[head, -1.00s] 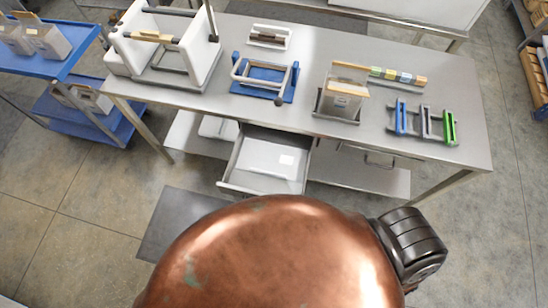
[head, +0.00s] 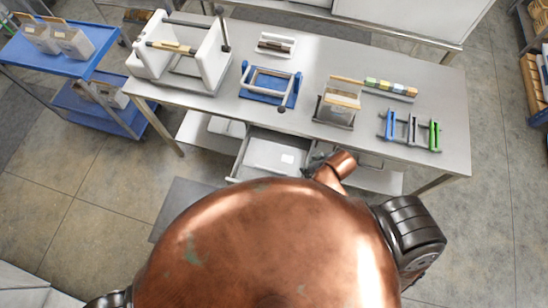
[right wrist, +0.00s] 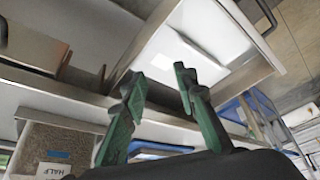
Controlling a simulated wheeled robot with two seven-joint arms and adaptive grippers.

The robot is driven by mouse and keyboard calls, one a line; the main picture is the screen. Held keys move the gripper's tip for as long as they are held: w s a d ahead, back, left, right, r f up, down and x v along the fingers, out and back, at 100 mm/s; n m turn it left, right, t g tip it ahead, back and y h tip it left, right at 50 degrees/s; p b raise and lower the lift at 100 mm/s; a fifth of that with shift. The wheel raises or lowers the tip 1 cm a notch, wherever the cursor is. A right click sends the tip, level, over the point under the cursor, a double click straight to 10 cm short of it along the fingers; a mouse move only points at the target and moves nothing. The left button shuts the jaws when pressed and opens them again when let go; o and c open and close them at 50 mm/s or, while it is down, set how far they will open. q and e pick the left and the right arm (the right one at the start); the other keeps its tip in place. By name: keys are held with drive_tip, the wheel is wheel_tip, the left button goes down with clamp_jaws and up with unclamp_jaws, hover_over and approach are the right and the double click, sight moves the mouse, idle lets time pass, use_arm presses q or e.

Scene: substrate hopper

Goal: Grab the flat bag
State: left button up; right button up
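A flat whitish bag (head: 268,155) with a small white label lies in the open drawer (head: 238,164) under the table. In the right wrist view the bag (right wrist: 218,28) and its label show inside the drawer beyond my fingers. My right gripper (head: 314,161) is beside the drawer's right edge, partly hidden by my copper-coloured body. In the right wrist view the two green fingers of the right gripper (right wrist: 160,80) are apart with nothing between them. My left gripper is not in view.
The metal table (head: 345,55) above the drawer carries a white frame (head: 150,60), a blue stand (head: 265,98), a clear container (head: 338,100) and blue, grey and green holders (head: 412,128). A blue cart (head: 75,65) stands at left. A container marked HALF (right wrist: 52,150) shows in the wrist view.

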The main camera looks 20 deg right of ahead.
drive_tip(key=w+a+n+y, duration=0.1)
drive_tip(key=w+a+n, duration=0.25)
drive_tip(key=a, duration=0.35)
drive_tip(key=n+g, duration=0.3)
drive_tip(key=n, duration=0.1)
hover_over(271, 169)
drive_tip(key=s+d, duration=0.2)
drive_tip(key=shift+y, duration=0.3)
wheel_tip(271, 169, down, 8)
drive_tip(key=shift+r, duration=0.25)
drive_tip(key=shift+f, duration=0.3)
drive_tip(key=x, duration=0.7)
drive_tip(key=shift+w+f, duration=0.25)
drive_tip(key=shift+w, duration=0.1)
clamp_jaws()
